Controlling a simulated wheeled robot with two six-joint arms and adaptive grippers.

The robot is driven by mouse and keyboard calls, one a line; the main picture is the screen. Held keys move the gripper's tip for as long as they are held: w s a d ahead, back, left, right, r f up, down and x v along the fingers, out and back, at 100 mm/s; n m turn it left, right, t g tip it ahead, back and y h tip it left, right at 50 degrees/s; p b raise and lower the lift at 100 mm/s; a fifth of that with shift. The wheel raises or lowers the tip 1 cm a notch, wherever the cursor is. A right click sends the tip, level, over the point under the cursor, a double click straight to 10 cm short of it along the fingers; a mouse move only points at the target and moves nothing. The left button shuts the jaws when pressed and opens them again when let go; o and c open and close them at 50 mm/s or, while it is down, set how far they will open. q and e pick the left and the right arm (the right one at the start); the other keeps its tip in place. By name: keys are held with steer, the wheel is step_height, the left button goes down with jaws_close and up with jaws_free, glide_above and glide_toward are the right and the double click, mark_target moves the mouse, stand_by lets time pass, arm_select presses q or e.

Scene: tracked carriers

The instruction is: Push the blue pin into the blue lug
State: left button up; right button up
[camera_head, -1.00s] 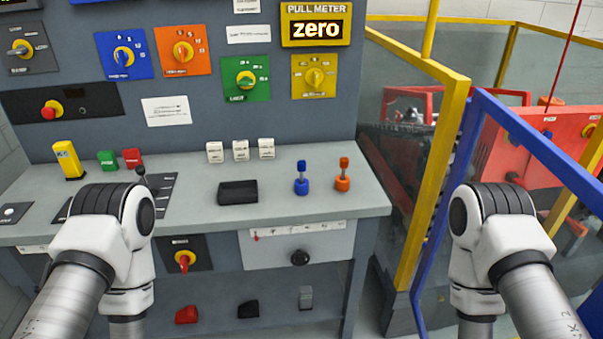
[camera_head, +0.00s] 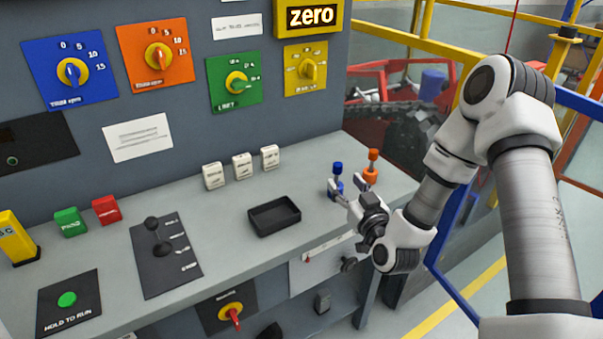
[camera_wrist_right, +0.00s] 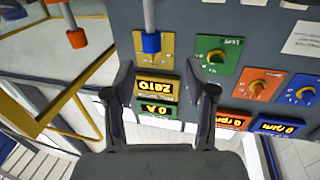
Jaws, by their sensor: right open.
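The blue pin (camera_head: 337,168) stands upright at the back right of the bench, its blue cap above a thin metal shaft. The blue lug (camera_head: 334,190) is below it, partly hidden by my right gripper (camera_head: 347,190). In the right wrist view, which is upside down, the blue pin's cap (camera_wrist_right: 151,42) and metal shaft show above and between the fingertips. My right gripper (camera_wrist_right: 168,78) is open and empty, close to the pin; I cannot tell whether it touches. The lug is out of the wrist view. My left gripper is not in view.
An orange pin (camera_head: 373,155) stands just right of the blue one, its lower part partly hidden. A black tray (camera_head: 259,230) lies to the left, with white blocks (camera_head: 242,166) behind it. The control panel rises behind the bench. A yellow and blue fence stands at the right.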

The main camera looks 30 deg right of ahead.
mark_target(339, 169)
steer(key=shift+w+d, duration=0.85)
steer(key=shift+d, duration=0.1)
steer(key=w+p, duration=0.1)
steer(key=w, duration=0.4)
steer(key=shift+s, duration=0.15)
steer(key=shift+d, duration=0.2)
steer(key=shift+c, duration=0.7)
steer(key=c, duration=0.6)
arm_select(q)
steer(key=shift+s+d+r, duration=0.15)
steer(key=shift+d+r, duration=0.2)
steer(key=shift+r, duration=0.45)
arm_select(e)
steer(key=shift+a, duration=0.15)
jaws_close()
